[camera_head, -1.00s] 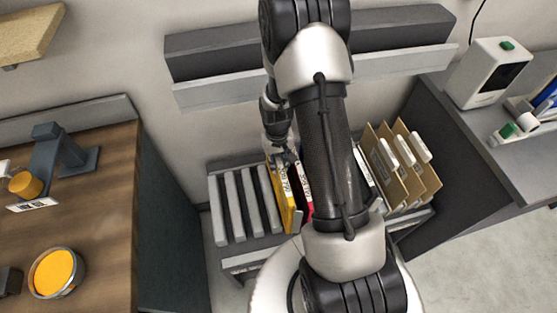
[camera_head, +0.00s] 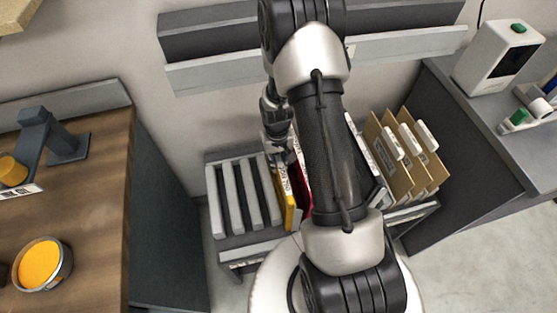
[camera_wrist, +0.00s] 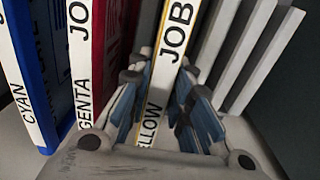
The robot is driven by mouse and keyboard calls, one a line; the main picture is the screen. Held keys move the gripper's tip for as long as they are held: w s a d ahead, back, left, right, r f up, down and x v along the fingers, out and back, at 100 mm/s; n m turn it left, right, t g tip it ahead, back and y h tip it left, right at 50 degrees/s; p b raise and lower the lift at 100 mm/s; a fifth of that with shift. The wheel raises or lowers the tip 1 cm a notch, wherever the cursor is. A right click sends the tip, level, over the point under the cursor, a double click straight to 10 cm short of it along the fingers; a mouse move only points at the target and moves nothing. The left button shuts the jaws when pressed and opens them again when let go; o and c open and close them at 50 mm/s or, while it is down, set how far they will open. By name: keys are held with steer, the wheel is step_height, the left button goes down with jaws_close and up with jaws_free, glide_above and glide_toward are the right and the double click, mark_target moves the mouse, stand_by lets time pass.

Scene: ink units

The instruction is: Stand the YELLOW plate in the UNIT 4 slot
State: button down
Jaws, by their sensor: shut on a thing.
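The yellow plate (camera_head: 287,203) stands upright in a rack on the low shelf, left of the red magenta plate (camera_head: 302,184). In the wrist view its white spine (camera_wrist: 170,60) reads JOB, with YELLOW partly hidden lower down. My gripper (camera_wrist: 160,108) is shut on this spine, with blue pads on either side. In the head view my gripper (camera_head: 277,150) is at the plate's upper end. Whether the plate is raised from the rack I cannot tell. No UNIT 4 label can be read in either view.
The magenta plate and a blue cyan plate (camera_wrist: 45,60) stand close beside it. Grey dividers (camera_head: 234,198) fill the rack's left side. Brown folders (camera_head: 408,165) stand at its right. A wooden bench (camera_head: 75,220) is on the left, a grey counter (camera_head: 500,125) on the right.

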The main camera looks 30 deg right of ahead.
steer(key=shift+f+b, duration=0.3)
steer(key=shift+f, duration=0.05)
stand_by(0.4)
steer(key=c, duration=1.4)
jaws_free()
steer(key=shift+o, duration=0.2)
step_height(320, 180, up, 12)
steer(key=shift+a, duration=0.1)
step_height(320, 180, up, 5)
steer(key=p, duration=0.4)
